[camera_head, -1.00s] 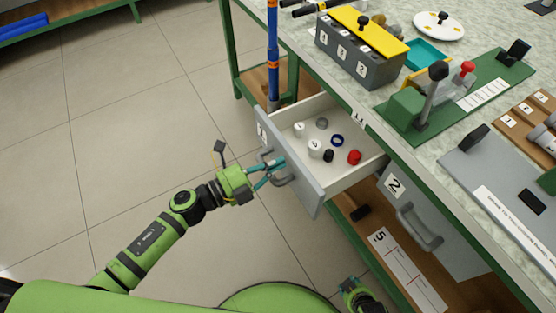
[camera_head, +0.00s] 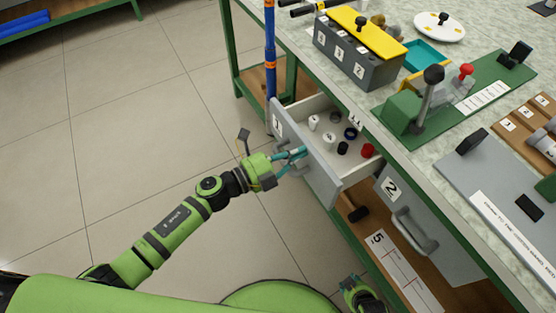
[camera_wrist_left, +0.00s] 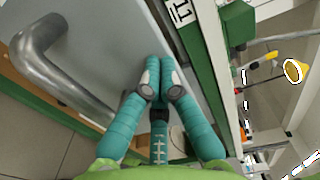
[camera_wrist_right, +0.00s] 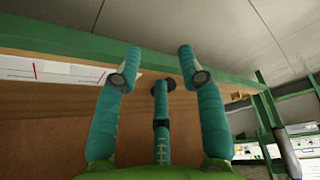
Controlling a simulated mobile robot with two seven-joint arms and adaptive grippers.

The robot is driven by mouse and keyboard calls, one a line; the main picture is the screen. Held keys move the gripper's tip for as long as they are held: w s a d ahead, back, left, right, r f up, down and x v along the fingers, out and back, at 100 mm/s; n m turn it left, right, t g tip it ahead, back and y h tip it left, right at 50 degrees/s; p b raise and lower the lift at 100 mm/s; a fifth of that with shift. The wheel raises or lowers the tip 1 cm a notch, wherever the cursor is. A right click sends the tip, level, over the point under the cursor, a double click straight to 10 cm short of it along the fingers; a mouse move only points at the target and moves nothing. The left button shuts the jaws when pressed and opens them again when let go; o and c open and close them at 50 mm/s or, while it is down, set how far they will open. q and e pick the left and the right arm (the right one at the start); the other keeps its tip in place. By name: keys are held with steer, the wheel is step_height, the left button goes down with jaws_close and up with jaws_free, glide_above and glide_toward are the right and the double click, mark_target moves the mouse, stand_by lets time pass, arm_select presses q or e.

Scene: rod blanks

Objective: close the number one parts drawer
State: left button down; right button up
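The number one drawer (camera_head: 322,178) is grey, marked with a 1, and stands partly open under the bench top. White, black, blue and red small parts show inside it. Its front panel (camera_wrist_left: 105,35) and curved metal handle (camera_wrist_left: 45,60) also show in the left wrist view. My left gripper (camera_head: 300,152) is shut, its teal fingers (camera_wrist_left: 162,75) close together with their tips at the panel, beside the handle and not around it. Whether the tips touch is hard to tell. My right gripper (camera_wrist_right: 160,65) is open and empty, low by the bench's underside.
The number two grey door (camera_head: 425,225) with a handle is right of the drawer. A blue post (camera_head: 270,60) stands by the bench's left end. A grey box with a yellow lid (camera_head: 360,50) and a green lever fixture (camera_head: 405,108) are on the bench top (camera_head: 375,125). The floor at left is clear.

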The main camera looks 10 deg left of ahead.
arm_select(q)
steer(key=b+x, duration=0.2)
steer(key=x, duration=1.1)
steer(key=shift+f+b, duration=0.1)
steer(key=shift+b, duration=0.3)
steer(key=shift+x, duration=0.8)
arm_select(e)
steer(key=shift+s+a+r+g, duration=0.1)
steer(key=shift+s+a+g, duration=0.4)
steer(key=shift+g, duration=0.3)
arm_select(q)
steer(key=shift+r, duration=0.25)
